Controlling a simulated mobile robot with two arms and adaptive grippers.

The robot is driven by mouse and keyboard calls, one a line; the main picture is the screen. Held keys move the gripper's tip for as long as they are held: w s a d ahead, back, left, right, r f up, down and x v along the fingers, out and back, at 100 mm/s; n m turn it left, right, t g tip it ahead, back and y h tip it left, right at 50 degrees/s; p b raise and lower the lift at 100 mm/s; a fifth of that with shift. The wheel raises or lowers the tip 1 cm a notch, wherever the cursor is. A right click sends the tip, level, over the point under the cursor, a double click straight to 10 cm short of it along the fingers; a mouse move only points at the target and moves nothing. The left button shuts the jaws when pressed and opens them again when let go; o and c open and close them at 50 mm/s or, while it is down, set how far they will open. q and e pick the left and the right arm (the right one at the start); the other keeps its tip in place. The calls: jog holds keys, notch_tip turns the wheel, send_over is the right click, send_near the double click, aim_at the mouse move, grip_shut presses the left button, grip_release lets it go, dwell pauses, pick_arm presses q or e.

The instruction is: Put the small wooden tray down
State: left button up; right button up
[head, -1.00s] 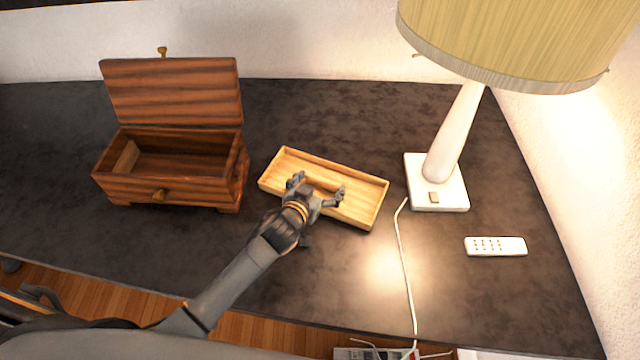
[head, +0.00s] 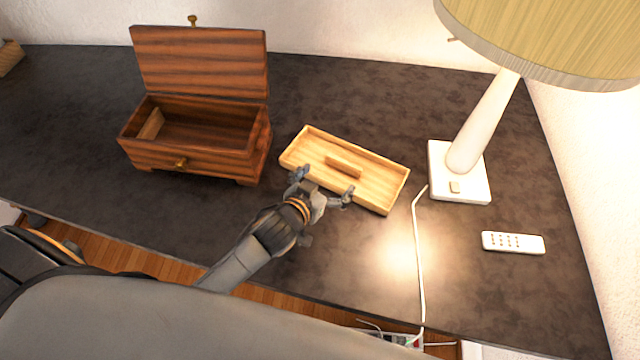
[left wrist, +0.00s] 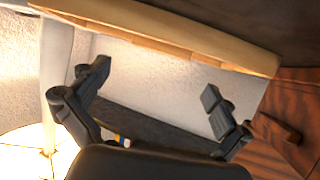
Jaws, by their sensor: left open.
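The small wooden tray (head: 380,170), pale and rectangular with a low rim and a raised bar across its middle, lies on the dark tabletop in the head view. My left gripper (head: 324,184) is at the tray's near long rim, its fingers spread and nothing between them. Whether a finger touches the rim I cannot tell. In the left wrist view the tray's pale rim (left wrist: 190,37) crosses the top, beyond the open fingers (left wrist: 155,85).
An open striped wooden box (head: 190,160) stands left of the tray. A lamp with a white base (head: 475,188) stands right, its cord (head: 418,260) running to the front edge. A white remote (head: 513,243) lies further right. Bare tabletop (head: 350,260) lies in front of the tray.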

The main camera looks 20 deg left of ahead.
pick_arm(q)
jog(key=shift+v, duration=2.15)
